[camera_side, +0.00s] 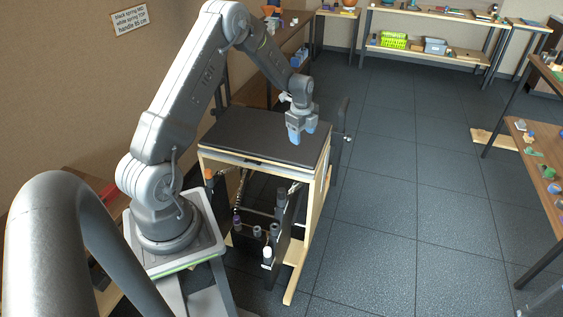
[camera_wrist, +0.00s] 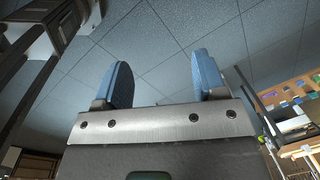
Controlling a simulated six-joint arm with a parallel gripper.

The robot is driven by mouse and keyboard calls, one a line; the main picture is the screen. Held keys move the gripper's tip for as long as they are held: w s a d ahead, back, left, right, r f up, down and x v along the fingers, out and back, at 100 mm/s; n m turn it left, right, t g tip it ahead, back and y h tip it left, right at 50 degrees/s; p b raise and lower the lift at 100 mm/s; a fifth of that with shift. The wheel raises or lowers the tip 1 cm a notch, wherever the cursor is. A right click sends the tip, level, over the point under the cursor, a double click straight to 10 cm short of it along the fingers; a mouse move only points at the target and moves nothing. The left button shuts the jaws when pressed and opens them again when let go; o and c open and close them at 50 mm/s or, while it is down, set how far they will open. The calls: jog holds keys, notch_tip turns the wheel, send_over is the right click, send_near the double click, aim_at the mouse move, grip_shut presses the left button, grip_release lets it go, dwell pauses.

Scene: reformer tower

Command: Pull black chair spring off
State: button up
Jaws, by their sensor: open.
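The chair has a black padded seat (camera_side: 255,135) on a pale wooden frame (camera_side: 318,205). Under the seat, a thin coiled spring (camera_side: 241,187) hangs at the left and another (camera_side: 294,188) shows at the right. Both are small and dim, and I cannot tell which is the black spring. My gripper (camera_side: 302,132) points down over the right part of the seat and is apart from the springs. Its blue fingers are spread with nothing between them, as the wrist view also shows (camera_wrist: 162,75).
Dark posts with several coloured caps (camera_side: 258,231) stand low under the seat. A wall sign (camera_side: 130,18) is at upper left. Shelves with small items stand at the back (camera_side: 430,45) and right (camera_side: 540,150). The tiled floor (camera_side: 400,200) right of the chair is clear.

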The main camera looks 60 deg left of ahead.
aim_at(281, 190)
jog(key=s+a+f+m, duration=0.1)
jog(key=a+f, duration=0.1)
jog(key=f, duration=0.8)
jog(key=s+a+f+m, duration=0.1)
jog(key=a+f, duration=0.1)
jog(key=f, duration=0.7)
jog(key=s+a+f+m+g, duration=0.1)
jog(key=s+a+f+m, duration=0.1)
jog(key=f, duration=0.8)
jog(key=shift+s+a+f+h, duration=0.1)
jog(key=shift+a+f+h, duration=0.2)
jog(key=shift+a+f, duration=0.1)
jog(key=shift+r, duration=0.1)
grip_shut()
jog(key=shift+r, duration=0.6)
